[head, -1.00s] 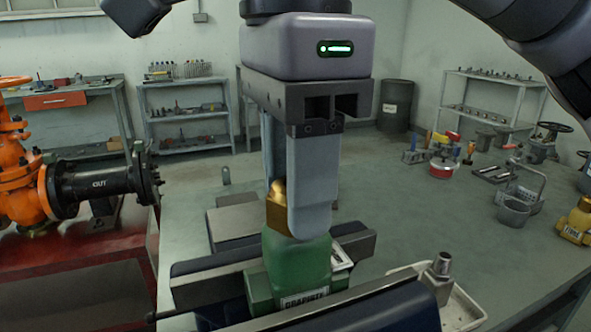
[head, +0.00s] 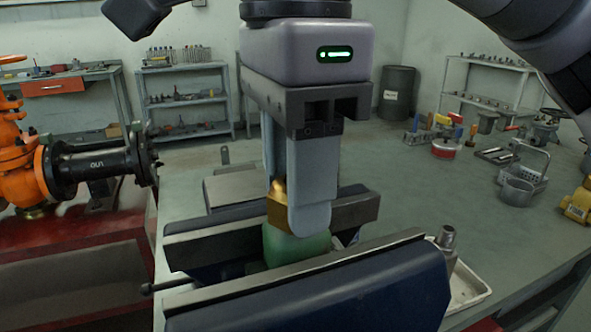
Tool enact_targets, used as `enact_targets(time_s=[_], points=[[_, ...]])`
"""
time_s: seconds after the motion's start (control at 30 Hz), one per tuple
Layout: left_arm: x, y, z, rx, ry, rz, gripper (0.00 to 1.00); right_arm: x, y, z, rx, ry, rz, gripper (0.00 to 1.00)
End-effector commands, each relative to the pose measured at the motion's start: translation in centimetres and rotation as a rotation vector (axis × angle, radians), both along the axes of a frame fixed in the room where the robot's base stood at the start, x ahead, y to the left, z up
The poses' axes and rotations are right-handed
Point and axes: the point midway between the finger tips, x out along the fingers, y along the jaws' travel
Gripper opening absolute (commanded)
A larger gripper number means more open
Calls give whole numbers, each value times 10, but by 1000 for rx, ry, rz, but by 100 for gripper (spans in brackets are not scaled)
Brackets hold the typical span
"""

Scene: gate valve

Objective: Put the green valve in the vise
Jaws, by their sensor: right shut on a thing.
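The green valve (head: 290,248) has a green body and a brass top (head: 277,208). My right gripper (head: 300,205) points down and is shut on its brass top. The green body sits low between the two jaws of the blue vise (head: 310,290), upright as far as I can see. Its lower part is hidden behind the near jaw. I cannot tell whether the jaws touch it. My left gripper is not in view.
A metal tray (head: 470,285) with a steel fitting (head: 446,240) stands right of the vise. Tools, a red tin (head: 445,148) and a wire caddy (head: 525,170) lie farther back right. An orange valve with a black pipe (head: 100,168) stands at left.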

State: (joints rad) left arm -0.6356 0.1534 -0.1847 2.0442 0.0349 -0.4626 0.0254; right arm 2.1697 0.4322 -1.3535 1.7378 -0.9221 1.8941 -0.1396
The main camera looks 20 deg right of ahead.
Motion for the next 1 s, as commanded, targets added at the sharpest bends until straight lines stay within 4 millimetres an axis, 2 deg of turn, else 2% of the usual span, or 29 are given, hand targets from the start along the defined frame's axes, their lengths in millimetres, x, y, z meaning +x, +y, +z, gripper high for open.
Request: enact_targets(time_s=[0.4, 0.43, 0.5, 0.8, 1.0], points=[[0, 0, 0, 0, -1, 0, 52, 0, 0, 1, 1, -1, -1, 5], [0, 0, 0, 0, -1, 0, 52, 0, 0, 1, 1, -1, -1, 48], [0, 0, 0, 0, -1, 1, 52, 0, 0, 1, 1, -1, -1, 71], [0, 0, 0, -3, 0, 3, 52, 0, 0, 0, -1, 1, 0, 72], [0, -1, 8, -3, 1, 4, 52, 0, 0, 9, -1, 1, 0, 72]])
